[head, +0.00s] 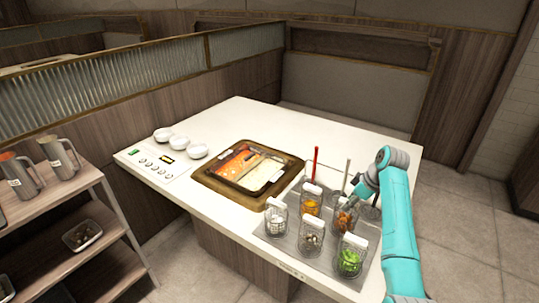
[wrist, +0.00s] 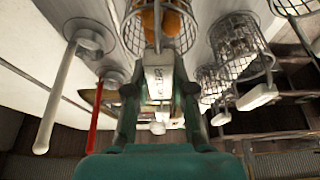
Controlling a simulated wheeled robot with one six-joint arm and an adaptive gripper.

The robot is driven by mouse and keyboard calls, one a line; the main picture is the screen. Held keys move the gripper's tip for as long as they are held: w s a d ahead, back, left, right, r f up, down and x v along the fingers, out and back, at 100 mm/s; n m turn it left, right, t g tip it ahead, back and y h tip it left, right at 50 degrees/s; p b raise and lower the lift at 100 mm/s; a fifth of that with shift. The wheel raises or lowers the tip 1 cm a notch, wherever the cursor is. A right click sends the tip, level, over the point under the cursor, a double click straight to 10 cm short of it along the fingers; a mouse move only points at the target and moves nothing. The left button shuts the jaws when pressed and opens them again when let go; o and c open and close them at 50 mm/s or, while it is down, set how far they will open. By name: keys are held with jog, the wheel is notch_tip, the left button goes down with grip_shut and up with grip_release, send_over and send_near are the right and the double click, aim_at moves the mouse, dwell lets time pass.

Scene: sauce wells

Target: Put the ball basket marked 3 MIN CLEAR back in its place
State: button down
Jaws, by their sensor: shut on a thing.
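My gripper (wrist: 160,112) is shut on the white tag-like handle (wrist: 160,80) of a wire basket (wrist: 160,28) with rounded orange pieces in it. The marking on this handle is too small to read. In the head view the held basket (head: 344,219) is at the right part of the grey tray (head: 265,235), partly hidden by my gripper (head: 352,200). I cannot tell whether it touches the tray. A basket of white balls (head: 276,217) stands at the tray's left, and its tag is also unreadable.
Baskets of orange pieces (head: 311,202), mushrooms (head: 311,238) and greens (head: 350,258) crowd the tray. A red-handled ladle (head: 315,165) and a pale-handled one (head: 346,176) stand upright behind. The hot pot (head: 212,180) lies left of the tray. The far table top is clear.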

jog(key=shift+f, duration=0.15)
jog(key=shift+c, duration=0.5)
grip_release()
jog(key=shift+r, duration=0.2)
dwell(0.4)
notch_tip(320, 180, up, 11)
jog(key=shift+f, duration=0.15)
dwell(1.1)
